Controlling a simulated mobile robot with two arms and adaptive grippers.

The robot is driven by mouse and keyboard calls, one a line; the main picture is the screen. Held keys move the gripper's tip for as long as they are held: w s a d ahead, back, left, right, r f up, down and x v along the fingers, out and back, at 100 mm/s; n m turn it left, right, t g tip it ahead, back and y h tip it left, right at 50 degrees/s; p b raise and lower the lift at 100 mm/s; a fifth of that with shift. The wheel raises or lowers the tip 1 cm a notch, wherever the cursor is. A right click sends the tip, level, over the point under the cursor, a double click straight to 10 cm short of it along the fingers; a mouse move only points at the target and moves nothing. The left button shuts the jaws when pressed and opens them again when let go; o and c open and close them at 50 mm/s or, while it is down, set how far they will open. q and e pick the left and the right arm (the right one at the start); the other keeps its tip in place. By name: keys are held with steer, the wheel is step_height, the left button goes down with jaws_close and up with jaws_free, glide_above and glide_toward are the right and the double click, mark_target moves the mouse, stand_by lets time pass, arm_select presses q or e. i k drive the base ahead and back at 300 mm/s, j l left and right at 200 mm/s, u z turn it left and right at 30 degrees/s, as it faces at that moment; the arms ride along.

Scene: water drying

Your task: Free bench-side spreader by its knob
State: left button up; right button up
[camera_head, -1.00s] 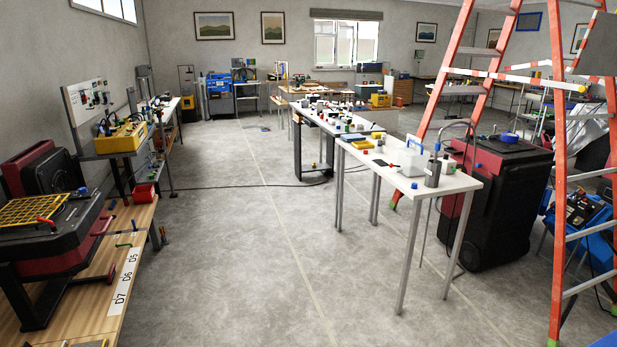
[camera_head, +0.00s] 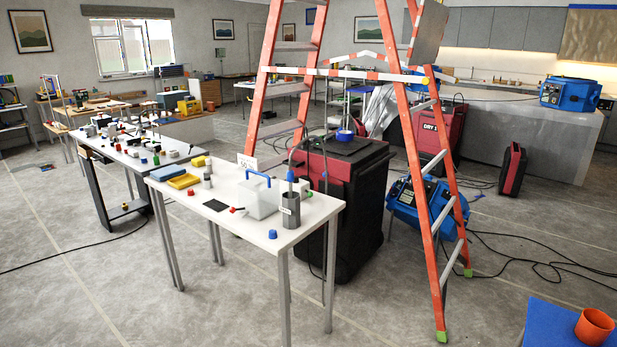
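An orange stepladder (camera_head: 405,125) stands open to the right of the white bench. A red-and-white striped spreader bar (camera_head: 345,73) crosses its near side, roughly level and straight. I cannot tell for certain which spreader is the bench-side one. Neither of my grippers is in view.
The white bench (camera_head: 250,232) holds a clear box and a grey bottle. A black-and-red wheeled bin (camera_head: 355,205) and a blue machine (camera_head: 425,208) stand around the ladder. Dark cables lie on the floor at right. An orange cup (camera_head: 594,326) is at bottom right.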

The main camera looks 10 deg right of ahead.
mark_target(419, 80)
steer(key=i+l+z, duration=0.25)
steer(key=i+z, duration=0.15)
steer(key=i, duration=0.15)
steer(key=i+z, duration=0.35)
steer(key=i, duration=0.2)
steer(key=u, duration=0.25)
steer(key=i, duration=0.2)
